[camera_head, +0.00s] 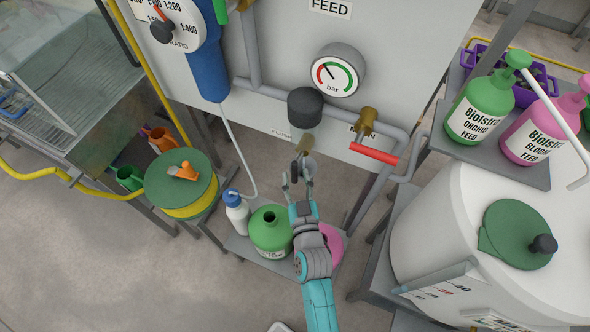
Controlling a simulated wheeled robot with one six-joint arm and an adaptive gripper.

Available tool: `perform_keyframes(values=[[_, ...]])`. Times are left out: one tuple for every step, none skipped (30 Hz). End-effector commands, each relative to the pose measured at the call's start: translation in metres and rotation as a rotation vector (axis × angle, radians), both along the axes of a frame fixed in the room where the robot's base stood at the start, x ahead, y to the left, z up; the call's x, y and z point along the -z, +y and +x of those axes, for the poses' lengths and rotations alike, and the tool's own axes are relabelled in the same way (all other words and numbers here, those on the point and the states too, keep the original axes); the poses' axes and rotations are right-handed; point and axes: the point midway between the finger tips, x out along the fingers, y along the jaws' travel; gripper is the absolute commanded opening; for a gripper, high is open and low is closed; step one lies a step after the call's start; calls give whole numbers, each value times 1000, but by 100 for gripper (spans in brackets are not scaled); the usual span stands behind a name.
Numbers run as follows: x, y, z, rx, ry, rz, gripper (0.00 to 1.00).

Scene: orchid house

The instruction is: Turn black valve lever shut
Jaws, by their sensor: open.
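The black valve lever (297,171) is a small dark piece below a brass valve body (305,144) on the panel pipework, beside a partly covered label that seems to read FLUSH (281,132). My gripper (299,186) is open, just below the lever in the picture, with its fingers close around or beside the lever's end. I cannot tell whether they touch it. The arm and fingers hide part of the lever's lower side, so its exact angle is unclear.
A red lever (374,154) on another brass valve (363,122) is to the right. A dark grey cap (305,107) and a pressure gauge (338,71) sit above. Below stand a green jug (271,232) and a white bottle (237,212). A large white tank (450,215) fills the right.

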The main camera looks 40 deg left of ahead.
Motion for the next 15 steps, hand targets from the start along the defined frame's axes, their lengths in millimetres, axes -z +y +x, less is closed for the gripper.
perform_keyframes(values=[[0, 6, 5, 0, -1, -1, 45], [-1, 8, 7, 0, -1, 0, 45], [0, 11, 10, 0, -1, -1, 45], [0, 13, 12, 0, 1, -1, 45], [0, 14, 13, 0, 0, 0, 45], [0, 16, 15, 0, 0, 0, 45], [0, 18, 16, 0, 0, 0, 45], [0, 18, 17, 0, 0, 0, 45], [0, 19, 18, 0, 0, 0, 45], [0, 20, 18, 0, 1, -1, 45], [1, 20, 18, 0, 1, -1, 45], [1, 20, 19, 0, 1, -1, 45], [1, 20, 19, 0, 1, -1, 45], [1, 20, 19, 0, 1, -1, 45], [1, 20, 19, 0, 1, -1, 45]])
